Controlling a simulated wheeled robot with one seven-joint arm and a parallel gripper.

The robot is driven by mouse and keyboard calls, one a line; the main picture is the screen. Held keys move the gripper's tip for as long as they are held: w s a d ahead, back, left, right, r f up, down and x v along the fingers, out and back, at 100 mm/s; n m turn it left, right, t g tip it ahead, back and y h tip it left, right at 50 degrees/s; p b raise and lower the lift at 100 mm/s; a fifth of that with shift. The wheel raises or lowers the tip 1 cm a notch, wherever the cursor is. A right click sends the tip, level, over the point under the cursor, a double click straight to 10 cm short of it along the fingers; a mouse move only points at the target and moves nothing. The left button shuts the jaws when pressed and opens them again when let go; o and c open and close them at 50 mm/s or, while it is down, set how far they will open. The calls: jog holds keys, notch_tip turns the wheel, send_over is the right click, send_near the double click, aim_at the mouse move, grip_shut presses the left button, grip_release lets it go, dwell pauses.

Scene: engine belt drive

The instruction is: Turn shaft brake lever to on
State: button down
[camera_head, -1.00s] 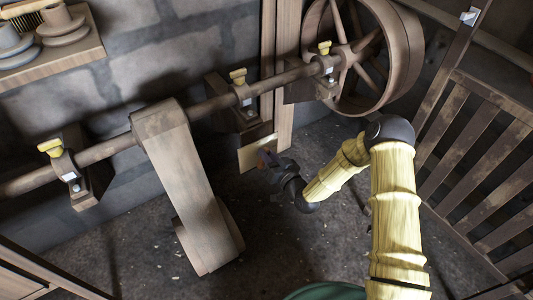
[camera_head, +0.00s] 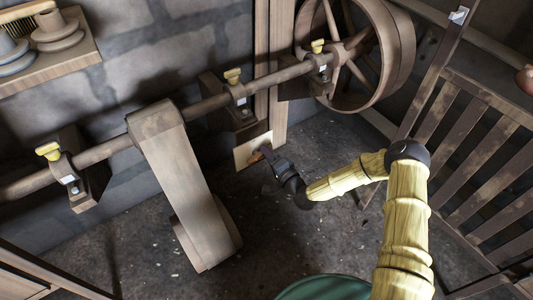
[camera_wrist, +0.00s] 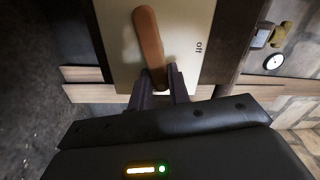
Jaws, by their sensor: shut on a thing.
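The shaft brake lever (camera_wrist: 149,45) is a brown, rounded handle in front of a cream panel (camera_wrist: 115,25) in the wrist view. The word "off" is printed on the panel to the right of the lever. My gripper (camera_wrist: 162,76) is shut on the lower end of the lever as seen there, one dark finger on each side. In the head view the panel (camera_head: 243,155) stands below the middle shaft bearing, and my gripper (camera_head: 268,153) reaches it from the right. The lever is small there and partly hidden by my gripper. I see no "on" mark.
A long shaft (camera_head: 205,107) with yellow-topped bearings runs above the panel to a large wheel (camera_head: 400,55). A slatted wooden frame (camera_head: 480,150) is at the right. The floor below my gripper is open.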

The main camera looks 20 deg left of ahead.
jog(key=shift+f+m, duration=0.25)
jog(key=shift+m, duration=0.45)
jog(key=shift+f+m, duration=0.2)
jog(key=shift+m, duration=0.5)
jog(key=c, duration=1.3)
grip_release()
jog(key=shift+r, duration=0.1)
jog(key=p+v, duration=0.4)
jog(key=v, duration=1.3)
jog(key=shift+s+d, duration=0.15)
jog(key=shift+s, duration=0.1)
